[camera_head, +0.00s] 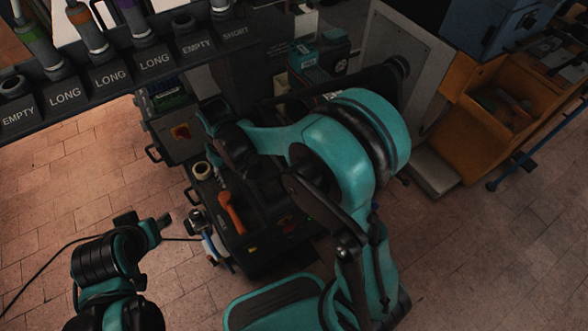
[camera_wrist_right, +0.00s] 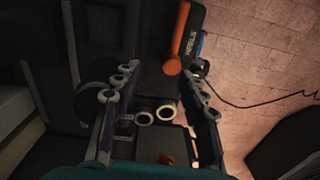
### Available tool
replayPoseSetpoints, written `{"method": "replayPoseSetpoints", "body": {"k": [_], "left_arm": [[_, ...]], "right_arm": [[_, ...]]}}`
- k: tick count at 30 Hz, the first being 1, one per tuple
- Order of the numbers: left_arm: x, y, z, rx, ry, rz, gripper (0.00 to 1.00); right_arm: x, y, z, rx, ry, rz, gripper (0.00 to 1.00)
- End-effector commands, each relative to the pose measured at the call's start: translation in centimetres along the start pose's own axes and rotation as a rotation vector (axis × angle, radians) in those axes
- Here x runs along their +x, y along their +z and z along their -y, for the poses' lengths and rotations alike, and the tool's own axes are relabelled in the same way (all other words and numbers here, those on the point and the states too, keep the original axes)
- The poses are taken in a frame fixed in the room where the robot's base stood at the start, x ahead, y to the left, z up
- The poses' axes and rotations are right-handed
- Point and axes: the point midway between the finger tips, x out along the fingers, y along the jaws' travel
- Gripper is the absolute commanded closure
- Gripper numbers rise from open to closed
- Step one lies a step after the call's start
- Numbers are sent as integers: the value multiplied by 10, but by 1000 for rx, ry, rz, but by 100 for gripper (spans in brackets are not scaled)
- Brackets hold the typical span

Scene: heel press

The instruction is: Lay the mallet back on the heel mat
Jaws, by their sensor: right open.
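The orange mallet (camera_head: 232,212) lies on a dark bench top left of centre in the head view. In the right wrist view the mallet (camera_wrist_right: 181,38) is a long orange shape near the top, beside a dark surface lettered HEELS (camera_wrist_right: 192,42), which seems to be the heel mat. I cannot tell whether the mallet lies fully on it.
A cream roll (camera_head: 201,170) sits on the bench near the mallet; pale rings (camera_wrist_right: 146,118) show in the wrist view. A labelled rack (camera_head: 110,75) crosses the upper left. An orange cabinet (camera_head: 500,115) stands at right. A cable crosses the brick floor.

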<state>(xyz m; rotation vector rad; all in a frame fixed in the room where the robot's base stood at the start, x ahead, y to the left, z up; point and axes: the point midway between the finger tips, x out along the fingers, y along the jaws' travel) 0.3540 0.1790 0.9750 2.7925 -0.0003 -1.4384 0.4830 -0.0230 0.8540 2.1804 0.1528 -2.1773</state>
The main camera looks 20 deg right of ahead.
Motion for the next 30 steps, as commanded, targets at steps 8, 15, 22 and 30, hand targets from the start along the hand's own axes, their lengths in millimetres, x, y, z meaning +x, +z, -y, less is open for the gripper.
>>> {"method": "replayPoseSetpoints", "body": {"k": [8, 15, 22, 30], "left_arm": [[0, 0, 0, 0, 0, 0, 60], [0, 0, 0, 0, 0, 0, 60], [0, 0, 0, 0, 0, 0, 60], [0, 0, 0, 0, 0, 0, 60]], "right_arm": [[-89, 52, -68, 49, -12, -252, 58], [-122, 108, -112, 80, 19, -464, 58], [-126, 139, -133, 96, 55, -592, 58], [-126, 144, -137, 97, 65, -620, 58]]}}
